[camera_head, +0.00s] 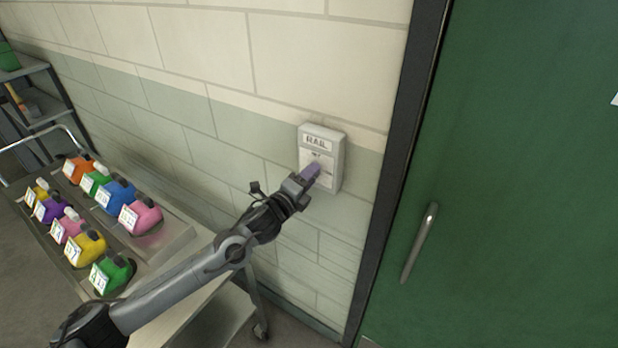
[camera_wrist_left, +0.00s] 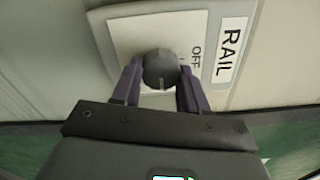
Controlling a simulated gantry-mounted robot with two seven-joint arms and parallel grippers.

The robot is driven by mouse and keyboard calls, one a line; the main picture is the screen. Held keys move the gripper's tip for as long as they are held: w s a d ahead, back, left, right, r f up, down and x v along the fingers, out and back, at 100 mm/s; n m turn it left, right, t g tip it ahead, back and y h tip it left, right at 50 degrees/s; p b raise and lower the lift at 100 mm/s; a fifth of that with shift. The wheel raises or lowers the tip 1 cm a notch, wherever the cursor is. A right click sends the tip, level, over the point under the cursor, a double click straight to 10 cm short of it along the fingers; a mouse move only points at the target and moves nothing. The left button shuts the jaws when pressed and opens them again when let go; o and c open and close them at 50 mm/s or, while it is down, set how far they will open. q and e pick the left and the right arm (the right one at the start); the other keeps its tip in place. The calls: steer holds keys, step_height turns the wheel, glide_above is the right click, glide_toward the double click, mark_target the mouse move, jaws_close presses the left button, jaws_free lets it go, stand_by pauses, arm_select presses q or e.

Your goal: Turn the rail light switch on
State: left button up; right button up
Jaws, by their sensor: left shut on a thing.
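The rail light switch (camera_head: 335,150) is a pale box on the wall, labelled RAIL; its label (camera_wrist_left: 229,45) shows large in the left wrist view. Its dark round knob (camera_wrist_left: 160,68) stands on a white plate (camera_wrist_left: 130,38), with OFF printed to the right of it in that view. A light line on the knob lies toward its lower edge in the picture. My left gripper (camera_wrist_left: 160,80) has its purple fingers on both sides of the knob, shut on it. In the head view my left gripper (camera_head: 312,171) covers the knob. My right gripper is not in view.
A green door (camera_head: 510,180) with a metal handle (camera_head: 420,240) is to the right of the switch, beyond a dark frame. A shelf (camera_head: 45,120) is at the far left.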

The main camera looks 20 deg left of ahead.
arm_select(q)
steer(key=o, duration=1.1)
steer(key=shift+c, duration=0.2)
steer(key=b+v, duration=0.1)
steer(key=v, duration=0.9)
steer(key=shift+s, duration=0.4)
steer(key=shift+a, duration=0.1)
